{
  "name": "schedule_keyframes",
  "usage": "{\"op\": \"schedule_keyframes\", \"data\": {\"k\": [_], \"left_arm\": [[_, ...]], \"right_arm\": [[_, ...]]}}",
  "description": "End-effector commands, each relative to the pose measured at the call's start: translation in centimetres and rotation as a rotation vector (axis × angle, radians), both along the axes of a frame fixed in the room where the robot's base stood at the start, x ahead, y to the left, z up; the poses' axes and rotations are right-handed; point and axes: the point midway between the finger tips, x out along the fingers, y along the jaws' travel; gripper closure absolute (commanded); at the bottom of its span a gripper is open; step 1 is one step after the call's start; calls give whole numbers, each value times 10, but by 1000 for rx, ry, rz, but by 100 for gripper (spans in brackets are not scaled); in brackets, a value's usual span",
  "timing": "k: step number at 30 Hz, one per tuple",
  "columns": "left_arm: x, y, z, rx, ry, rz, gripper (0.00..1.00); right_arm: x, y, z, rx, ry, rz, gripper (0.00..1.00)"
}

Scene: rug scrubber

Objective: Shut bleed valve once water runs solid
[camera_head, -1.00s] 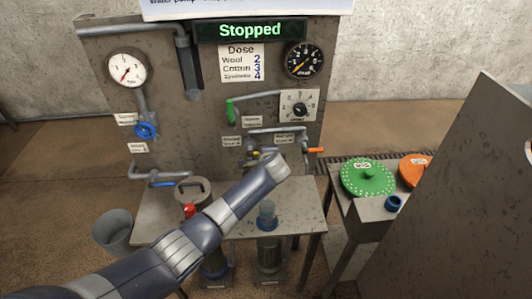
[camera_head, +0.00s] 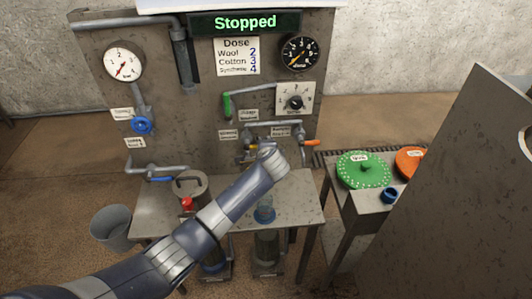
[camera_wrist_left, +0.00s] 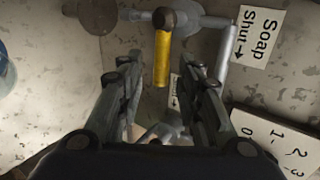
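No running water can be made out. Contact cannot be told. My right gripper is out of view.
The display (camera_head: 245,23) reads "Stopped". A blue handwheel (camera_head: 141,124) and white gauge (camera_head: 123,63) are at left. A green lever (camera_head: 227,105) and orange lever (camera_head: 311,143) are near my arm. A grey panel (camera_head: 455,200) blocks the right.

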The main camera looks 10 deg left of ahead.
Motion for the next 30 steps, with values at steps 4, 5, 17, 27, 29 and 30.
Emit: {"op": "schedule_keyframes", "data": {"k": [4, 5, 17, 27, 29, 30], "left_arm": [[-20, -6, 13, -1, -1, -2, 67], [-24, -7, 16, -1, -1, -2, 67], [-65, -19, 44, 1, 1, 0, 67], [-70, -20, 47, 2, 3, 1, 67], [-70, -20, 47, 2, 3, 1, 67], [-70, -20, 48, 1, 2, 1, 67]], "right_arm": [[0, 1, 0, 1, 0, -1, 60], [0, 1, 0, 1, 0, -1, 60], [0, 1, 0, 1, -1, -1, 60], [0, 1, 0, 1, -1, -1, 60], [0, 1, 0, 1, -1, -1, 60], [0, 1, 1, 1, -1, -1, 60]]}}
